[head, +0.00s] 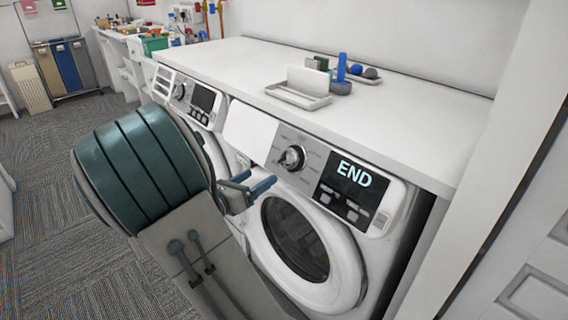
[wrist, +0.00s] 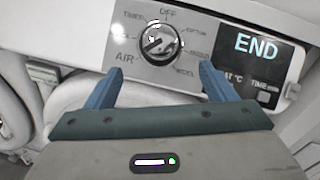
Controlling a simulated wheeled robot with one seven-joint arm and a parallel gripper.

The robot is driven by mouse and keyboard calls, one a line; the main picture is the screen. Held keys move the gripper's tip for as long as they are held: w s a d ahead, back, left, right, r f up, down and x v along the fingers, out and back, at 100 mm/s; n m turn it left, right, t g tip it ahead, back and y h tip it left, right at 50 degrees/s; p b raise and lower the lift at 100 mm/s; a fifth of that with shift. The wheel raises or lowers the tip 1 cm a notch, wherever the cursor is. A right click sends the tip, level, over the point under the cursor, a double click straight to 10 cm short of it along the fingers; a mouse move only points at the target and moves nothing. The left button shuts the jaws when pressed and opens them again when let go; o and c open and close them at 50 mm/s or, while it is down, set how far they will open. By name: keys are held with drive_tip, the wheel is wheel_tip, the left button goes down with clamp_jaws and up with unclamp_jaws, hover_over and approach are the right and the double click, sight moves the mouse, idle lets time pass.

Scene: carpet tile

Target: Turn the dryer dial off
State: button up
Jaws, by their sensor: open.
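The dryer (head: 370,218) is the white front-loading machine on the right, and its display reads END. In the wrist view the dial (wrist: 160,43) is ringed by labels, with OFF at the top and AIR at lower left. The dial's grip looks slanted, but I cannot tell exactly which mark it points at. My gripper (head: 256,183) is open and empty, just in front of and below the dial. In the wrist view its two blue fingers (wrist: 160,78) stand apart either side below the dial, not touching it.
A white counter (head: 400,120) overhangs the machines, with a tray (head: 300,96) and small items on it. A second machine (head: 190,98) stands to the left. The dryer's round door (head: 335,255) is shut below the dial. A white wall panel is close on the right.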

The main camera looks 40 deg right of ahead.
sight(285, 160)
drive_tip(key=d, duration=0.3)
drive_tip(key=w+d, duration=0.1)
drive_tip(key=d, duration=0.3)
drive_tip(key=w+d+b, duration=0.1)
drive_tip(key=d, duration=0.3)
drive_tip(key=c, duration=1)
